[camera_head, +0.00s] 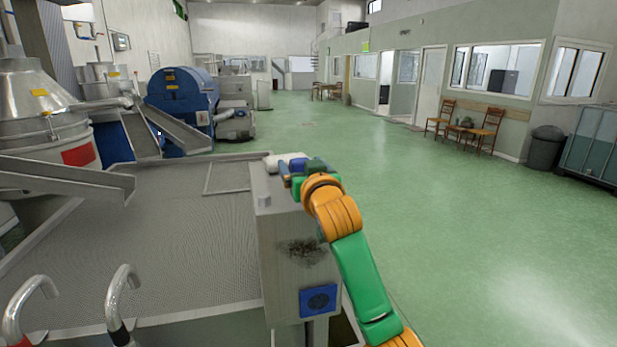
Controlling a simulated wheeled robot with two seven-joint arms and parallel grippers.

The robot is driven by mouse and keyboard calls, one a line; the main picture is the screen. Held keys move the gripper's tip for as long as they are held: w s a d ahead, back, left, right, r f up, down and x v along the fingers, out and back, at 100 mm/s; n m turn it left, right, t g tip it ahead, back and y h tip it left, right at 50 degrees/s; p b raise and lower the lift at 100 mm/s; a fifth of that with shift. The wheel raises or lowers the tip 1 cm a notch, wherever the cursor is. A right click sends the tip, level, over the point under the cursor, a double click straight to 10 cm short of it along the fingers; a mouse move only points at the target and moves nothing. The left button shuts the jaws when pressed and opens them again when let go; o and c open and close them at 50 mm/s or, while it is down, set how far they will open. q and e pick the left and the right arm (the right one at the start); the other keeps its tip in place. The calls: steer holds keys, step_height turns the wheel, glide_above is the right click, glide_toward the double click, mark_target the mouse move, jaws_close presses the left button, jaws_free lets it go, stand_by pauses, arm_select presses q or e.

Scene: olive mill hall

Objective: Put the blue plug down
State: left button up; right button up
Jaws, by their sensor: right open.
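My right arm reaches in from the lower right, and its gripper (296,168) is open over the top of a grey cabinet (283,225). A small blue piece, which looks like the blue plug (297,164), shows at the fingers on the cabinet's far end. The wrist partly hides it, and I cannot tell whether it touches the fingers or rests on the top. A pale object (272,162) lies just left of it. My left gripper is not in view.
A perforated metal deck (170,240) lies left of the cabinet. Two curved metal handles (122,290) stand at the lower left. A blue square fitting (318,300) is on the cabinet's front. Mill machines (182,95) stand behind. The green floor (450,220) on the right is open.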

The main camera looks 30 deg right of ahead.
steer(key=b+v, duration=0.5)
steer(key=v, duration=0.6)
steer(key=shift+s+f, duration=0.15)
steer(key=shift+s, duration=0.2)
